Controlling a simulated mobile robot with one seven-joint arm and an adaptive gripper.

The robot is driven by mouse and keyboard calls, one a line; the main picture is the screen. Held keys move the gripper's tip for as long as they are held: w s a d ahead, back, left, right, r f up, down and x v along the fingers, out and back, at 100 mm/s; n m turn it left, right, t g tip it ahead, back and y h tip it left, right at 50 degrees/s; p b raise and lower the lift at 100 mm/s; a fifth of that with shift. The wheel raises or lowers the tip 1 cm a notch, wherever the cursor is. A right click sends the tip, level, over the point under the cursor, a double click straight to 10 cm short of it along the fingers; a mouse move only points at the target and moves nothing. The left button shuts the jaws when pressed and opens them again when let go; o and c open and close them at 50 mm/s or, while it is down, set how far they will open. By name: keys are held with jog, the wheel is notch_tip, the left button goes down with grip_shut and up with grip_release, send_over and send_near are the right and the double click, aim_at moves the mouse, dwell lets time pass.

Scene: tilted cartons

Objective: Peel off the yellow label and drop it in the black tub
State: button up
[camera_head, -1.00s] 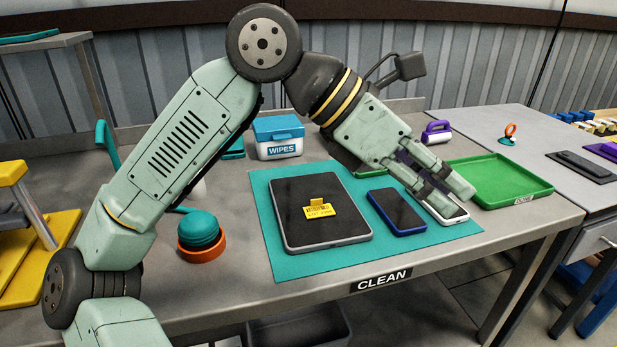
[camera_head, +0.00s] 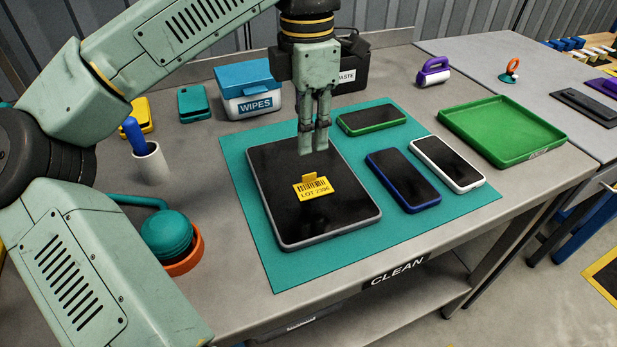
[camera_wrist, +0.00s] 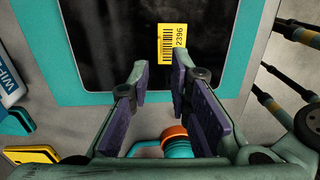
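The yellow label (camera_head: 312,188), with a barcode and lot number, lies on the dark screen of a grey-framed tablet (camera_head: 345,220). A small yellow tab sticks up at its far edge. In the wrist view the label (camera_wrist: 173,43) is ahead of my fingertips, apart from them. My gripper (camera_head: 313,150) points down above the far part of the tablet. In the wrist view my gripper (camera_wrist: 160,85) has its purple pads apart with nothing between them. The black tub (camera_head: 350,68), its sign partly hidden, stands behind my gripper at the back of the bench.
The tablet lies on a teal mat (camera_head: 262,262). Green, white (camera_head: 447,163) and blue (camera_head: 402,180) phones lie to its right. A wipes box (camera_head: 248,92) stands behind, a green tray (camera_head: 503,130) at right. A teal-and-orange round item (camera_head: 168,238) and a cup (camera_head: 150,163) stand left.

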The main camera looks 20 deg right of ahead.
aim_at(309, 174)
notch_tip(309, 174, down, 7)
jog(key=b, duration=0.4)
jog(key=shift+f+b, duration=0.15)
jog(key=shift+b, duration=0.15)
grip_shut()
jog(key=shift+r, duration=0.2)
dwell(0.5)
notch_tip(309, 174, up, 8)
jog(key=p, duration=0.6)
jog(key=shift+f, duration=0.15)
dwell(0.9)
jog(key=shift+w, duration=0.1)
